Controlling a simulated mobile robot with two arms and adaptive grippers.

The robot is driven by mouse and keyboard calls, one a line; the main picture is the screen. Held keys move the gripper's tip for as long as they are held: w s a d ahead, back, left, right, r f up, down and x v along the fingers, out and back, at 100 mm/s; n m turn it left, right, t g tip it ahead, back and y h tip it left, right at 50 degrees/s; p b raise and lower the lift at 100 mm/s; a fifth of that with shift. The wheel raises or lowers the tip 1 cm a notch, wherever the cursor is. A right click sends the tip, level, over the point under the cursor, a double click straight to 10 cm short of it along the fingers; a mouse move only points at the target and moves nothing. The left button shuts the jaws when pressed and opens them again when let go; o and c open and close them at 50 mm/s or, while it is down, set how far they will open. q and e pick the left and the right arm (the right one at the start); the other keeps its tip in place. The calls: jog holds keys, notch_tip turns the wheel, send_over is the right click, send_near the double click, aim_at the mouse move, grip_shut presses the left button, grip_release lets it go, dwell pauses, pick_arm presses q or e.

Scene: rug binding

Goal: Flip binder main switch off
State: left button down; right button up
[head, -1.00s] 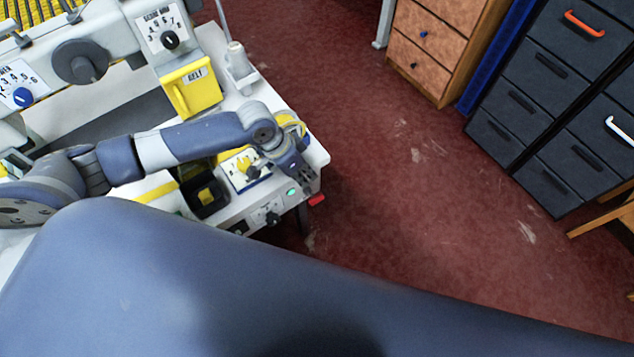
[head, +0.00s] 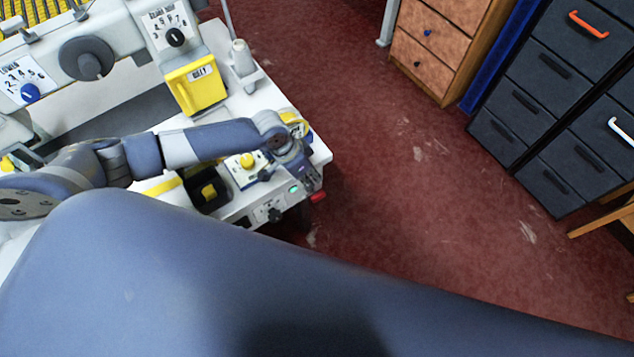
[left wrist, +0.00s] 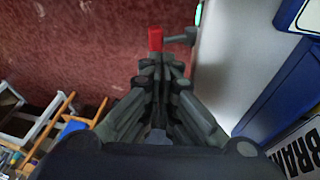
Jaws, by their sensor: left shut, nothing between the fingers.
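The binder (head: 92,57) is a white machine on a white table at the left of the head view. At the table's front right corner, a panel carries a black knob (head: 273,215) and a green light (head: 294,189). A red-tipped part (head: 318,197) sticks out at the corner; its red end also shows in the left wrist view (left wrist: 155,39), just beyond the fingertips, beside a grey lever-like part (left wrist: 181,37). Which is the main switch is not clear. My left gripper (head: 309,184) is shut and empty, close to the red end; contact cannot be told. My right gripper is out of view.
A yellow box (head: 197,86) and a spool stand (head: 243,66) stand on the table behind my left arm. Wooden drawers (head: 428,48) and dark cabinets (head: 555,75) stand at the back right. The red floor between is clear.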

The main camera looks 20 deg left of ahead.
aim_at(322, 190)
pick_arm(q)
jog(key=shift+x, duration=2.35)
